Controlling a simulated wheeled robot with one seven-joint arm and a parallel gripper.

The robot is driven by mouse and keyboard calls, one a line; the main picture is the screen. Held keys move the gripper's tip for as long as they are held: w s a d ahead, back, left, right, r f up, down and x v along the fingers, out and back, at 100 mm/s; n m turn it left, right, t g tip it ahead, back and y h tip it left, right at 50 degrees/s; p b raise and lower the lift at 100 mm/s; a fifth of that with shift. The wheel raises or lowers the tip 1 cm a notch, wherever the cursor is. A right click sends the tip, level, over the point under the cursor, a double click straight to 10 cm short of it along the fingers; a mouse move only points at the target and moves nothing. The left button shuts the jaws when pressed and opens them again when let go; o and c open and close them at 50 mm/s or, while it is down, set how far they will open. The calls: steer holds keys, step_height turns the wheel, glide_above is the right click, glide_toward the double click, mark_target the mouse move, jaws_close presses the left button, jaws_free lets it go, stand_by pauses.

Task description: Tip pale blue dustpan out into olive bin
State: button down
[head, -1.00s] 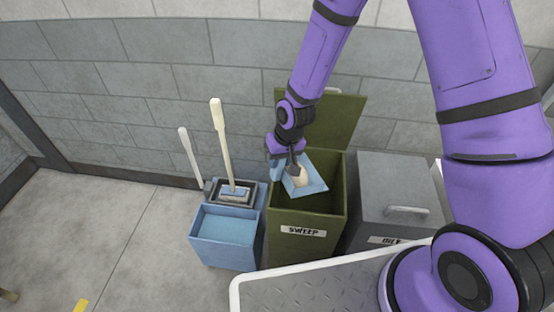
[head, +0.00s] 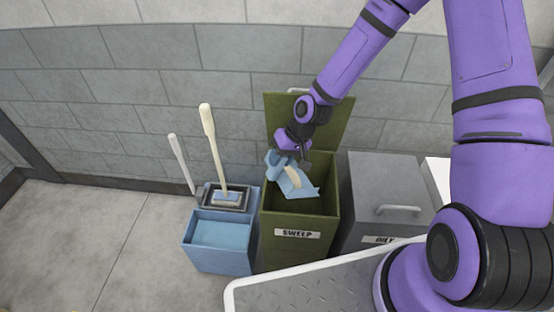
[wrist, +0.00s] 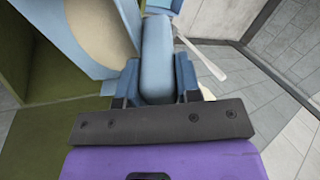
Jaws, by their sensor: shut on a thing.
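The pale blue dustpan (head: 288,177) is in my gripper (head: 292,155), held over the open mouth of the olive bin (head: 297,230). In the wrist view my gripper (wrist: 156,85) is shut on the dustpan's rounded blue handle (wrist: 157,60). The pan is tilted, its front lip pointing down and to the right in the head view.
A blue mop bucket (head: 222,235) with long pale handles (head: 213,140) stands left of the bin. A closed grey bin (head: 385,200) with a handle on its lid stands to the right. A grey block wall is behind. Floor at left is clear.

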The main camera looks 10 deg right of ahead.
steer(key=shift+w+d+r+y, duration=0.2)
steer(key=shift+d+y, duration=0.25)
steer(key=shift+d, duration=0.15)
steer(key=shift+w+d+r+y, duration=0.1)
steer(key=shift+d+r+y, duration=0.05)
steer(key=shift+d+y, duration=0.35)
steer(key=shift+w+d+g+y, duration=0.15)
steer(key=shift+d+y, duration=0.35)
steer(key=shift+d, duration=0.15)
steer(key=shift+w+d+g+y, duration=0.1)
steer(key=shift+d+g+y, duration=0.05)
steer(key=shift+d+y, duration=0.4)
steer(key=shift+d, duration=0.1)
steer(key=shift+r, duration=0.15)
step_height(320, 180, up, 8)
steer(key=t+h, duration=0.1)
steer(key=h, duration=0.8)
steer(key=shift+t, duration=0.4)
